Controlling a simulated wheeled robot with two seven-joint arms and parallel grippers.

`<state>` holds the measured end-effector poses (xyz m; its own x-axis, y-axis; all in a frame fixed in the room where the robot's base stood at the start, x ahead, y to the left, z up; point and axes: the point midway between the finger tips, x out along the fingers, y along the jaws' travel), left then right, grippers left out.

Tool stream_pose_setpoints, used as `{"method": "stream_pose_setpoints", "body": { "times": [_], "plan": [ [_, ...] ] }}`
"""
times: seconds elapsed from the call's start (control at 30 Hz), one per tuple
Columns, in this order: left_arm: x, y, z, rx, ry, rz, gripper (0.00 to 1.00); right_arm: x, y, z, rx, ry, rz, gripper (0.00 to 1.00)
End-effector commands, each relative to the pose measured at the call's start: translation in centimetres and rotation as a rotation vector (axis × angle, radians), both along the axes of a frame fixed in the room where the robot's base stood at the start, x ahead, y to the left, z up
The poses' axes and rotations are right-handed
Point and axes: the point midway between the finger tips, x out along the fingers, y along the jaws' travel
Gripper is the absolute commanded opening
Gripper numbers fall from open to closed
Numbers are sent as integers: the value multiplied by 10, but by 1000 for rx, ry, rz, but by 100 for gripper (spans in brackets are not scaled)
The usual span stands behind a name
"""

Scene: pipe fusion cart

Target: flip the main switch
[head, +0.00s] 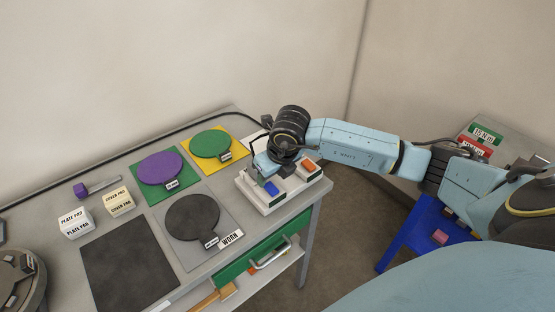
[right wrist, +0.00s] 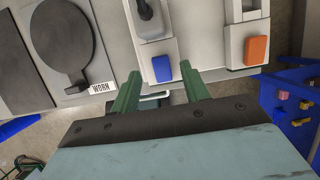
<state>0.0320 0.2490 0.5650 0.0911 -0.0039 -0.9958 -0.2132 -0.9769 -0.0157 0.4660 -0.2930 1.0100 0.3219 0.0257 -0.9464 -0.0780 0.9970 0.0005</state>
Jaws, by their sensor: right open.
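A white switch unit (head: 266,207) sits at the table's right corner, with a blue block (head: 271,188) and an orange block (head: 308,165) on it. In the right wrist view the blue block (right wrist: 162,69) and orange block (right wrist: 256,50) sit on separate pale plates, with a dark lever (right wrist: 145,10) above the blue one. I cannot tell which part is the main switch. My right gripper (head: 262,168) is over the unit. In the wrist view its green fingers (right wrist: 160,74) are apart and empty, with the blue block showing between their tips. My left gripper is not in view.
Purple (head: 159,167), green (head: 210,143) and dark (head: 193,217) round pads lie on coloured mats left of the unit. A green drawer (head: 246,262) with a metal handle is below the table edge. A blue stand (head: 412,247) is at the right. A black mat (head: 127,268) lies in front.

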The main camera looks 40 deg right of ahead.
Motion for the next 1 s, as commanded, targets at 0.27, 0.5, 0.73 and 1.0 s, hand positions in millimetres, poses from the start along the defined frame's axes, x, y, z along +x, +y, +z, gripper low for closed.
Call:
{"method": "stream_pose_setpoints", "body": {
  "times": [0.27, 0.5, 0.73, 1.0],
  "plan": [
    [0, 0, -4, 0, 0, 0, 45, -20, -2, 60, -2, -5, 0, 45],
    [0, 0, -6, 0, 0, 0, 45, -30, -3, 87, -1, -2, 0, 45],
    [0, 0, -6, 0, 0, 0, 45, -31, -3, 91, -1, 0, 0, 45],
    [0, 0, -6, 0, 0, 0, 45, -31, -3, 91, -1, 0, 0, 45]
  ]
}}
